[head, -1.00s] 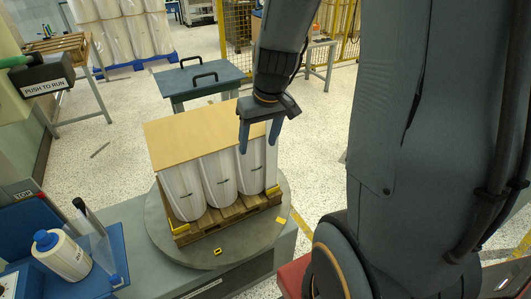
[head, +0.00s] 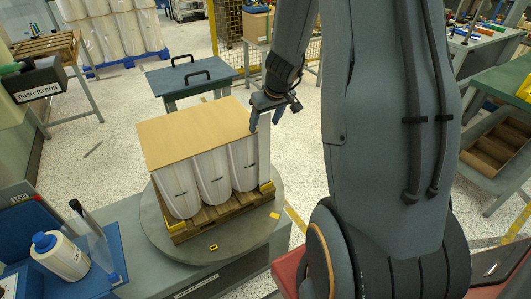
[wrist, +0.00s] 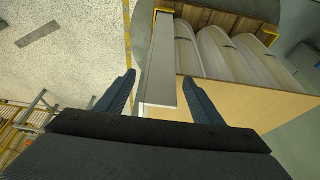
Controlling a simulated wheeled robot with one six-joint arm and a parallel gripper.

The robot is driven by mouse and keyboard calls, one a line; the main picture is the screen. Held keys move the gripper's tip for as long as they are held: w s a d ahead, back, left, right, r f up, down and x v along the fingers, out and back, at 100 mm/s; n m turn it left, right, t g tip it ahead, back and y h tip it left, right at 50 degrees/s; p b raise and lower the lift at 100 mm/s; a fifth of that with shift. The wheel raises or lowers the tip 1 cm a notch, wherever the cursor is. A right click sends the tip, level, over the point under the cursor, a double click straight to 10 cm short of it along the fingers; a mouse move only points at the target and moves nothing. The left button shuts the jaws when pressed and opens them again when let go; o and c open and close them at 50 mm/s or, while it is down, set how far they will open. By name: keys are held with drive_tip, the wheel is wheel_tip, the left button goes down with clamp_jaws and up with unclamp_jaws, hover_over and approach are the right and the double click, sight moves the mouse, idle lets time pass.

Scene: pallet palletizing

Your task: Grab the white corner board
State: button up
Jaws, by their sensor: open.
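The white corner board (wrist: 158,70) is a long upright angled strip on the near right corner of the pallet load, also visible in the head view (head: 264,158). In the wrist view it lies between the two blue fingers of my gripper (wrist: 159,80), with gaps on both sides. My gripper (head: 266,120) is open and empty at the board's top end. Whether a finger touches the load cannot be told. The load has a tan top sheet (head: 195,132) over white wrapped rolls (head: 213,177).
The load stands on a wooden pallet (head: 216,219) with yellow corner pieces, on a round grey turntable (head: 160,237). A white bottle (head: 62,255) stands at lower left. The floor right of the load is clear.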

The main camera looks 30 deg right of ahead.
drive_tip(key=shift+w+f, duration=0.25)
drive_tip(key=shift+f, duration=0.4)
drive_tip(key=c, duration=1.4)
drive_tip(key=shift+r, duration=0.1)
drive_tip(key=shift+c, duration=0.2)
